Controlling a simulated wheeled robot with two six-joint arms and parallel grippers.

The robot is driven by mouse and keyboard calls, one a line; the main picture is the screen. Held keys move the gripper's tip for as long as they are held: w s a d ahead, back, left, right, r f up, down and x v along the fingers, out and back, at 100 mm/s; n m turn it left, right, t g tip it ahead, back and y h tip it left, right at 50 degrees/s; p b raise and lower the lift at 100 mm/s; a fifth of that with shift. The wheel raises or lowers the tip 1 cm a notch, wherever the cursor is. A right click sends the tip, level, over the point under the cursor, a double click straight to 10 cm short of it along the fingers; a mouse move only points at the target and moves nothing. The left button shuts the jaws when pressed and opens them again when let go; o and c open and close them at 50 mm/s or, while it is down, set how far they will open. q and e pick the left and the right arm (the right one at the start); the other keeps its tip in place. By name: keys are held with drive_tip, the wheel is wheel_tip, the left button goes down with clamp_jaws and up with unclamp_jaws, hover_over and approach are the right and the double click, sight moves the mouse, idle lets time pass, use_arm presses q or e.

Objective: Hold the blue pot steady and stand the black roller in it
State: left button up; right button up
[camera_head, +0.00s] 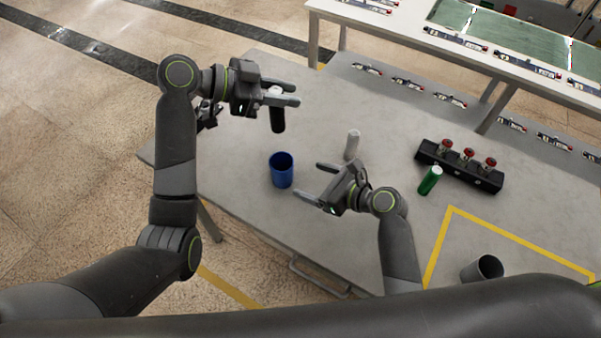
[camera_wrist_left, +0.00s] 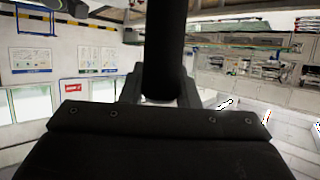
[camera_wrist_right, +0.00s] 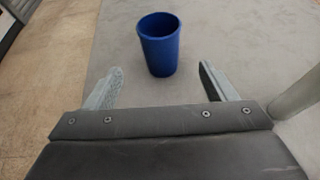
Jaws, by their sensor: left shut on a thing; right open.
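The blue pot (camera_head: 281,170) stands upright on the grey table, left of centre in the head view. It also shows in the right wrist view (camera_wrist_right: 160,50), ahead of the fingertips. My left gripper (camera_head: 281,95) is shut on the black roller (camera_head: 278,119), which hangs roughly upright above the table, beyond the pot. The roller also fills the middle of the left wrist view (camera_wrist_left: 165,50). My right gripper (camera_head: 312,183) is open and empty. Its two fingers point toward the pot, apart from it.
A white cylinder (camera_head: 352,144) stands close behind my right gripper. A grey cup (camera_head: 483,269) sits at the lower right, inside yellow tape lines (camera_head: 437,245). A white bench (camera_head: 420,40) stands behind.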

sight(290, 172)
drive_tip(key=x, duration=1.1)
drive_tip(key=shift+w, duration=0.2)
drive_tip(key=c, duration=1)
drive_tip(key=shift+c, duration=0.2)
use_arm(q)
wheel_tip(290, 172, down, 13)
drive_tip(key=shift+r, duration=0.2)
idle(0.4)
drive_tip(key=o, duration=1.2)
drive_tip(key=shift+c, duration=0.2)
drive_tip(key=shift+a, duration=0.1)
